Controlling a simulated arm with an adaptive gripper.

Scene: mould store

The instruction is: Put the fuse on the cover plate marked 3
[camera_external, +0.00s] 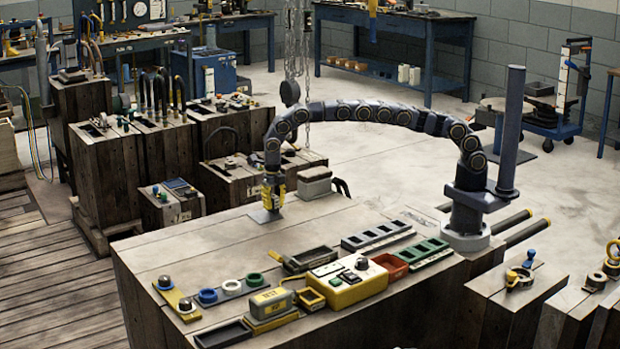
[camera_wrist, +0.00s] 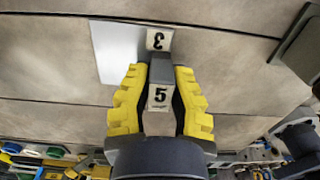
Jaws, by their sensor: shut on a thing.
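The cover plate marked 3 (camera_wrist: 113,50) is a thin light-grey sheet lying flat on the wooden worktop, with its 3 label at one corner in the wrist view. It also shows in the external view (camera_external: 261,217), below my gripper. My gripper (camera_external: 271,205) points down at the plate. In the wrist view my gripper (camera_wrist: 158,74) has its yellow stepped fingers shut on the fuse (camera_wrist: 161,68), a dark-grey block with a white label 5. The fuse's tip overlaps the plate's edge near the 3 label. I cannot tell whether they touch. In the external view the fingers mostly hide the fuse.
A grey block (camera_external: 314,182) stands right of my gripper. Nearer the front are a yellow control box (camera_external: 345,292), a red tray (camera_external: 390,266), a green slotted tray (camera_external: 425,253) and several rings. The worktop left of the plate is clear.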

